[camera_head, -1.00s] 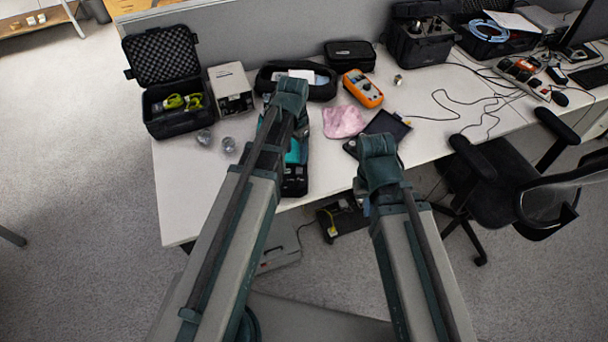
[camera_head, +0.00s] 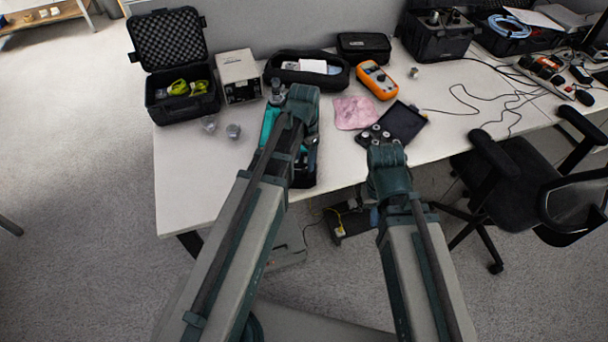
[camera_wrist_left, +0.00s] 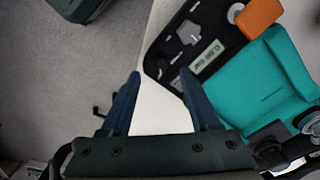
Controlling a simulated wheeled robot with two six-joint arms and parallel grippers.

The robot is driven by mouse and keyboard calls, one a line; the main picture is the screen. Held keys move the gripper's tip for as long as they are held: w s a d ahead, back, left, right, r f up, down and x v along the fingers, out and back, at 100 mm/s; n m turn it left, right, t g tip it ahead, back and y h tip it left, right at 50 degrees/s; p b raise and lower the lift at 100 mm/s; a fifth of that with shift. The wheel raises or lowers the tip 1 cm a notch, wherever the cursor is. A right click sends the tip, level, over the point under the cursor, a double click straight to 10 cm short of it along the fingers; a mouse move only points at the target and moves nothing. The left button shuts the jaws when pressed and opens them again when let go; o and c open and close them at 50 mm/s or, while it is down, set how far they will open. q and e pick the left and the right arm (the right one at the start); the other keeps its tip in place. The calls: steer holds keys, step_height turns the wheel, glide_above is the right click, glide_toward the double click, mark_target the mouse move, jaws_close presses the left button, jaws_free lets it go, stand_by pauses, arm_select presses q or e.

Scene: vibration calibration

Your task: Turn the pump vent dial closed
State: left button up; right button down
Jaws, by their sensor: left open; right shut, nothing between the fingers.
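A teal unit (camera_head: 268,124) lies in a black case on the desk, partly hidden behind my left arm. The left wrist view shows the teal body (camera_wrist_left: 262,85), a black panel (camera_wrist_left: 212,58) with grey parts, and an orange block (camera_wrist_left: 258,17). Dark and silver round fittings (camera_wrist_left: 270,142) show at its lower right; I cannot tell which is the vent dial. My left gripper (camera_wrist_left: 160,75) is open and empty, over the desk edge left of the unit. My right gripper (camera_head: 374,214) is shut and empty at the desk's front edge, mostly hidden by its wrist.
An open case with knobs (camera_head: 375,134) lies just beyond my right wrist, near a pink cloth (camera_head: 354,112). An orange meter (camera_head: 377,80), a grey box (camera_head: 238,76) and an open black case (camera_head: 182,104) stand behind. A chair (camera_head: 515,175) is at right. The desk's left front is clear.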

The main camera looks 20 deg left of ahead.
mark_target(304, 169)
arm_select(q)
step_height(304, 169, down, 4)
steer(key=b, duration=0.3)
steer(key=shift+f, duration=0.25)
steer(key=shift+r, duration=0.1)
steer(key=shift+c, duration=0.2)
jaws_close()
